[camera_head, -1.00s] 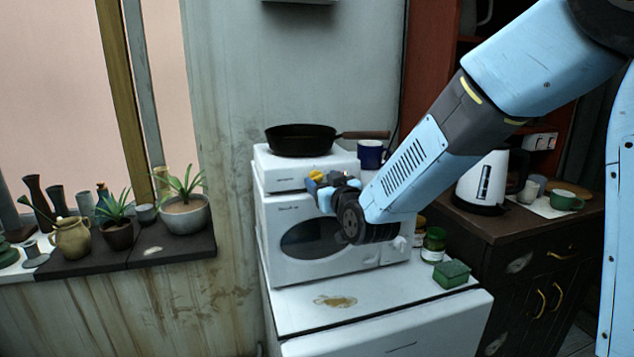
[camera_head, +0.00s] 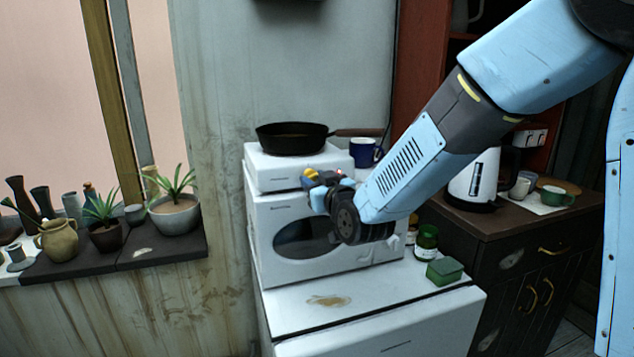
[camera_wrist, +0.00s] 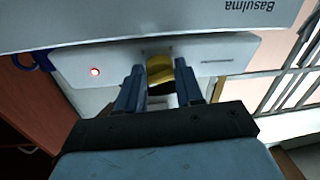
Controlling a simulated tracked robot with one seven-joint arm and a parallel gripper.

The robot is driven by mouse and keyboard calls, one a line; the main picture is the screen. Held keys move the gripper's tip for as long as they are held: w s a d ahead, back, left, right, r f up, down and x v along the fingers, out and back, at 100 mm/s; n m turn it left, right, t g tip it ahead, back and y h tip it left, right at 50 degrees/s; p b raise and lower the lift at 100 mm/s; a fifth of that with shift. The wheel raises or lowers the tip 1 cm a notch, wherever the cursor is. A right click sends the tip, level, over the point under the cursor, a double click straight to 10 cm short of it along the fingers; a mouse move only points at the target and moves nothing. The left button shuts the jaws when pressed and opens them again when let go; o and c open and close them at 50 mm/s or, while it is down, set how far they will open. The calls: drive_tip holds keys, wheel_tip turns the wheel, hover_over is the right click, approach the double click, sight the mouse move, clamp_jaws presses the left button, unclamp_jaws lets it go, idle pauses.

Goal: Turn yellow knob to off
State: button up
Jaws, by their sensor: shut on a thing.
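The yellow knob (camera_wrist: 160,72) is on the front panel of a white hot plate (camera_head: 275,173), which stands on top of a white microwave. My gripper (camera_wrist: 160,82) is shut on the yellow knob, with one finger on each side of it in the wrist view. In the head view the yellow knob (camera_head: 310,174) shows just above my gripper (camera_head: 317,183). A small red light (camera_wrist: 95,71) glows on the panel to the left of the knob in the wrist view. The lower part of the knob is dark or shaded.
A black frying pan (camera_head: 290,138) sits on the hot plate, with a blue mug (camera_head: 363,152) to its right. The microwave (camera_head: 272,262) is below. A green jar (camera_head: 427,242) and a green sponge (camera_head: 445,270) stand to the right. Potted plants line the sill at left.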

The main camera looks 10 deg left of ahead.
drive_tip(key=shift+w+d+r, duration=0.1)
drive_tip(key=shift+d+r, duration=0.05)
drive_tip(key=shift+a, duration=0.45)
drive_tip(key=shift+n, duration=0.3)
drive_tip(key=shift+n, duration=0.3)
drive_tip(key=n+g, duration=0.1)
drive_tip(key=n, duration=0.6)
drive_tip(key=shift+r+g, duration=0.15)
drive_tip(key=shift+g, duration=0.25)
drive_tip(key=n, duration=0.6)
drive_tip(key=shift+w+r+g, duration=0.1)
drive_tip(key=shift+g, duration=0.3)
drive_tip(key=shift+n, duration=0.3)
